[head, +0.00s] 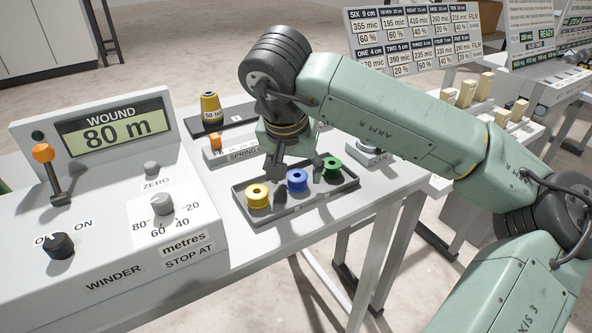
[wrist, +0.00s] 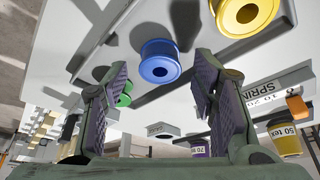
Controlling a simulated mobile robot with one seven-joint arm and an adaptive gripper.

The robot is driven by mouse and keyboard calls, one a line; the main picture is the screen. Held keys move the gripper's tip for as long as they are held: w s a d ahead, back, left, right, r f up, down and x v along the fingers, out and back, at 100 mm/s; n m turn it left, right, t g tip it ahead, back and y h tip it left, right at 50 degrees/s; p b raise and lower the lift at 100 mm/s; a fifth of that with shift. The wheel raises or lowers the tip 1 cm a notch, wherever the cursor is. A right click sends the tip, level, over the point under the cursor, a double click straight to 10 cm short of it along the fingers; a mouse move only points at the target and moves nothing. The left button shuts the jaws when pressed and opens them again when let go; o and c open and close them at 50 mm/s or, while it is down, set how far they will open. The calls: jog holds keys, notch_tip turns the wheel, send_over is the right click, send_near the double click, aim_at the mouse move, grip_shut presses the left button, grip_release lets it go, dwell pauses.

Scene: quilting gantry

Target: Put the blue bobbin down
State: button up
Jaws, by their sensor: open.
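The blue bobbin (head: 297,181) stands upright in the dark shallow tray (head: 305,215), between the yellow bobbin (head: 258,196) and the green bobbin (head: 332,168). My gripper (head: 280,173) is just behind and above the row of bobbins, open and empty. In the wrist view the blue bobbin (wrist: 159,66) shows beyond the gap between the two parted fingers, and I see no contact. The yellow bobbin (wrist: 245,12) is at the top right there, and the green bobbin (wrist: 124,95) is partly hidden behind the left finger.
The winder (head: 110,200) stands at left, its display reading 80 m. A yellow thread cone (head: 211,107) marked 50 tex stands behind the tray. An orange-tipped part (head: 215,142) lies by the spring label. Bare bench top shows in front of the tray.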

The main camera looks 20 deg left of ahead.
jog(key=v, duration=1.1)
jog(key=shift+r+b, duration=0.2)
jog(key=shift+b, duration=0.15)
jog(key=shift+s, duration=0.15)
